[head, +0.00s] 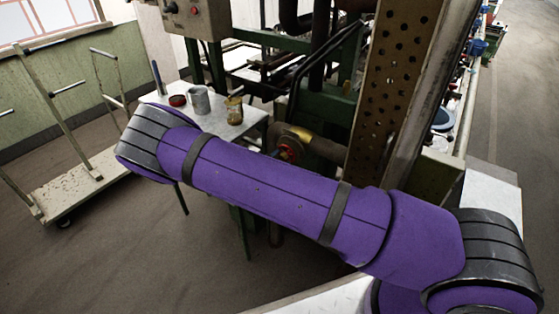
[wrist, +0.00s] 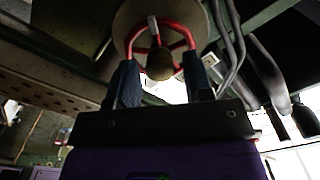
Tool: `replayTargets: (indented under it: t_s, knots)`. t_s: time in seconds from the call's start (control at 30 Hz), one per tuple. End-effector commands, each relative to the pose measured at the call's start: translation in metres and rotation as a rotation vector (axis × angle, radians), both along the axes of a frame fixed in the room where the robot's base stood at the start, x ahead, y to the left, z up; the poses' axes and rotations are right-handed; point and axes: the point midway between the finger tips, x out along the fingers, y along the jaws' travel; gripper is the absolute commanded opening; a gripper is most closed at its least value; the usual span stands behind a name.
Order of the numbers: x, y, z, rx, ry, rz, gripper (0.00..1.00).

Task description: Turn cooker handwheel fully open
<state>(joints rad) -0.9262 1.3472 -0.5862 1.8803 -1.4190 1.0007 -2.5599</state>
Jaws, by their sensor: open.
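One finger is on each side of the hub, with the tips near the lower sides of the rim. I cannot tell whether they touch it. In the head view my purple arm hides the gripper. A red round part (head: 288,151) shows there just above the arm, beside a brass-coloured fitting; I cannot tell if it is the same wheel.
A small white table (head: 215,122) holds a grey mug (head: 199,100), a jar (head: 234,110) and a red-rimmed tin (head: 178,100). A trolley (head: 75,183) stands at left. A perforated metal post (head: 392,75) rises beside the green machine frame. Pipes (wrist: 228,50) run close right of the wheel.

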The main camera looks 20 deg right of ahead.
Motion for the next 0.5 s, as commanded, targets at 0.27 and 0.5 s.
replayTargets:
  t_s: [0.27, 0.5]
  knots:
    - [-0.01, 0.015, 0.0, 0.002, -0.001, 0.0, 0.47]
    - [-0.018, 0.024, 0.0, 0.021, -0.03, -0.001, 0.47]
